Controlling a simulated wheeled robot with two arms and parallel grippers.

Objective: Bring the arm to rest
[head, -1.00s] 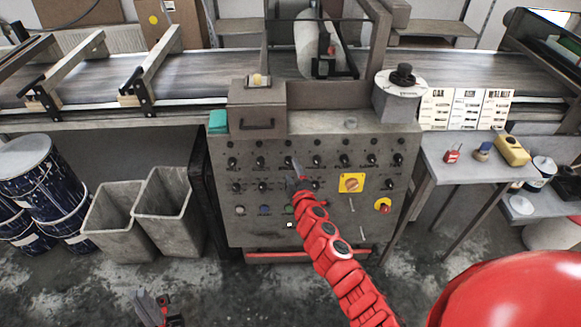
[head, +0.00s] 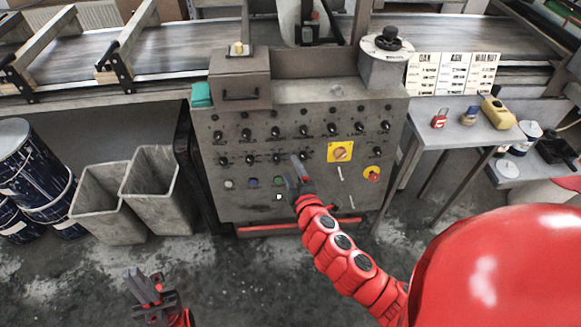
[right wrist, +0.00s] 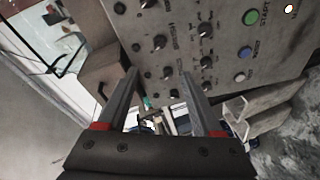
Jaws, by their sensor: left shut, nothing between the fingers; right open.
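My right arm reaches up from the lower right in the head view. Its gripper (head: 298,174) is in front of the grey control panel (head: 225,205), over the lower middle of its face. In the right wrist view the right gripper (right wrist: 166,85) has its two fingers apart with nothing between them; knobs and buttons of the panel show beyond. I cannot tell whether it touches the panel. My left gripper (head: 142,284) is low at the left in the head view, above the floor, shut and empty.
The conveyor (head: 170,52) runs behind the panel. Two grey bins (head: 152,195) and dark blue drums (head: 45,190) stand at the left. A side table (head: 440,160) at the right bears a red padlock (head: 439,119) and a yellow device (head: 498,112). Open floor lies in front.

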